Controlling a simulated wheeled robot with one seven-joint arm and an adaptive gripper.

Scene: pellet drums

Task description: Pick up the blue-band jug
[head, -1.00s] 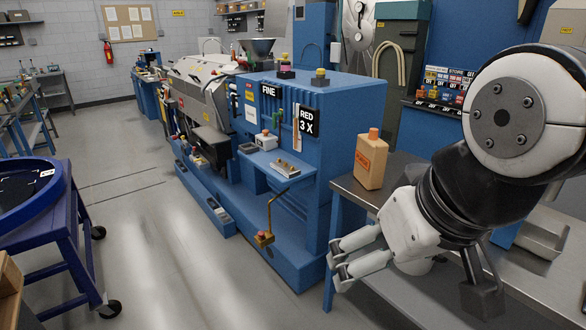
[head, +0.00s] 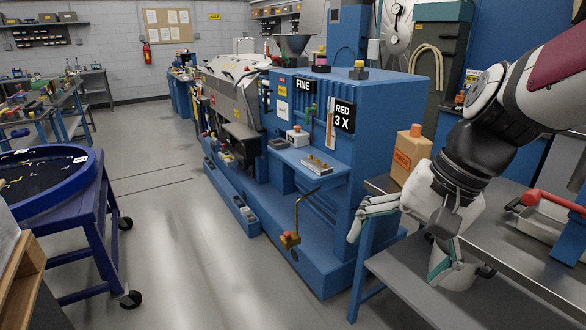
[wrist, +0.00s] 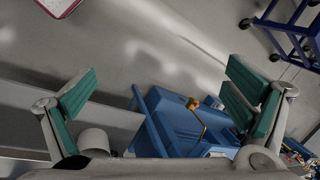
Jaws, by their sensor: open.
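No blue band shows on any jug in these views, so I cannot make out the blue-band jug. A whitish round container (head: 462,274) stands on the metal bench, partly hidden behind my gripper (head: 394,258) in the head view. What seems to be the same pale round thing (wrist: 93,141) shows low on the left in the wrist view, beside a finger. My gripper is open, its fingers spread wide with teal pads, and nothing is between them. An orange jug (head: 411,156) with a label stands on the bench behind my gripper.
The metal bench (head: 405,285) runs along the right, with a red-handled tool (head: 545,198) on it. The blue machine (head: 380,115) stands left of the bench. A blue cart (head: 100,190) is at the left; the floor between is clear.

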